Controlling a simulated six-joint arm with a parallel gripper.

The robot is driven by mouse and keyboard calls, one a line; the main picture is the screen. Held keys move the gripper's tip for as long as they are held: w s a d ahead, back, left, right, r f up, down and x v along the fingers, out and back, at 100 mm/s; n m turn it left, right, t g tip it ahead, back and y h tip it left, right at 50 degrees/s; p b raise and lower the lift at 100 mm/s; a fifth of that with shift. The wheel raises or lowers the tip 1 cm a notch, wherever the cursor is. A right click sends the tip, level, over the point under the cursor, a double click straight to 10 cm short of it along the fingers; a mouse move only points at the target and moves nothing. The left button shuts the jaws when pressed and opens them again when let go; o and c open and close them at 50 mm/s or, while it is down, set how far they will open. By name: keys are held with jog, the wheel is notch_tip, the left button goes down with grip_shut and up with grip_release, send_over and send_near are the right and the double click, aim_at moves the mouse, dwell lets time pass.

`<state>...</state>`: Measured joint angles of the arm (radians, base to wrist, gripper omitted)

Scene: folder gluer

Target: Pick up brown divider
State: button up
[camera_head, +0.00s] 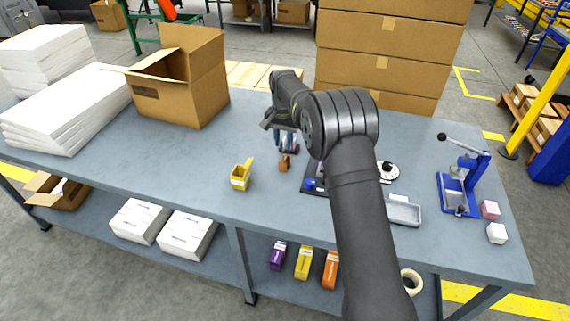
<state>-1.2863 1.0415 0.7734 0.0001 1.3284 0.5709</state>
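A small brown piece (284,163), which looks like the brown divider, is on or just above the grey-blue table near its middle. My gripper (285,148) points down right above it. The fingers are small and partly hidden by my wrist, so I cannot tell whether they are open or shut, or whether they touch the piece. My forearm crosses the picture from the bottom and hides part of the table.
A yellow holder (241,176) stands left of the brown piece. A dark device with blue parts (313,184) is close on the right, partly behind my arm. A metal tray (404,212) and a blue lever press (461,185) stand farther right. An open carton (190,85) stands at the back left.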

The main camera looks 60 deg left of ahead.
aim_at(285, 156)
jog(key=shift+w+d+f, duration=0.1)
jog(key=shift+d+f, duration=0.05)
jog(key=shift+f, duration=1.55)
jog(key=shift+w+d+f, duration=0.1)
jog(key=shift+d+f, duration=0.05)
jog(key=shift+f, duration=1.5)
grip_shut()
